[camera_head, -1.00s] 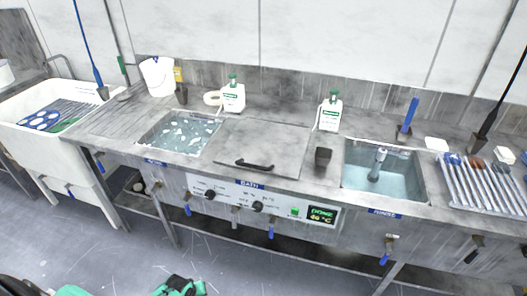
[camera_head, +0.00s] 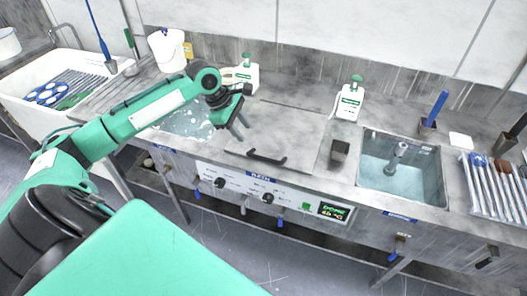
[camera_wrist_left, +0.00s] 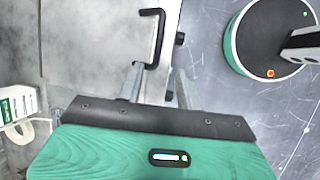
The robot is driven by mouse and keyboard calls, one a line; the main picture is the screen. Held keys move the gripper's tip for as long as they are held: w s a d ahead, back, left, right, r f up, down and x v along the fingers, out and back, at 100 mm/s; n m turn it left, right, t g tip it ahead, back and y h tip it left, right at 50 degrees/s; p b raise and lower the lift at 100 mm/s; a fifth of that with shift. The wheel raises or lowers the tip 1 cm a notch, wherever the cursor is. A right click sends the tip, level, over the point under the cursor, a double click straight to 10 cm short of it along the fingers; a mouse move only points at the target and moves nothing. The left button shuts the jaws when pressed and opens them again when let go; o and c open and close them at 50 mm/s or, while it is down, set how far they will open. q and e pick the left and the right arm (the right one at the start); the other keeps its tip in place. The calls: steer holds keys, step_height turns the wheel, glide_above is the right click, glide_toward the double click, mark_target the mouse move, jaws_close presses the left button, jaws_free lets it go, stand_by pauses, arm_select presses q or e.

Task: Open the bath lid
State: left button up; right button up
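The bath lid (camera_head: 292,128) is a flat grey metal plate lying closed in the counter above the BATH label. Its black bar handle (camera_head: 266,158) runs along its front edge. In the left wrist view the handle (camera_wrist_left: 158,36) stands just beyond the fingertips. My left gripper (camera_head: 241,129) is above the left part of the lid, behind and left of the handle, with its fingers pointing down and right. In the left wrist view my left gripper (camera_wrist_left: 159,72) has its two fingers apart with nothing between them. It does not touch the handle. My right gripper is not in view.
An open basin with floating white bits (camera_head: 186,122) lies left of the lid. A black block (camera_head: 339,151) and the rinse sink (camera_head: 405,175) are to its right. White bottles (camera_head: 349,101) stand behind. Knobs (camera_head: 267,198) and a display sit on the front panel.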

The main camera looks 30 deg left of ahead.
mark_target(263, 158)
arm_select(q)
steer(key=p+x, duration=0.2)
steer(key=x, duration=1)
steer(key=shift+w+d+f, duration=0.15)
steer(key=shift+f, duration=0.2)
steer(key=shift+w+d+f, duration=0.1)
steer(key=shift+f, duration=0.25)
steer(key=shift+c, duration=0.3)
jaws_close()
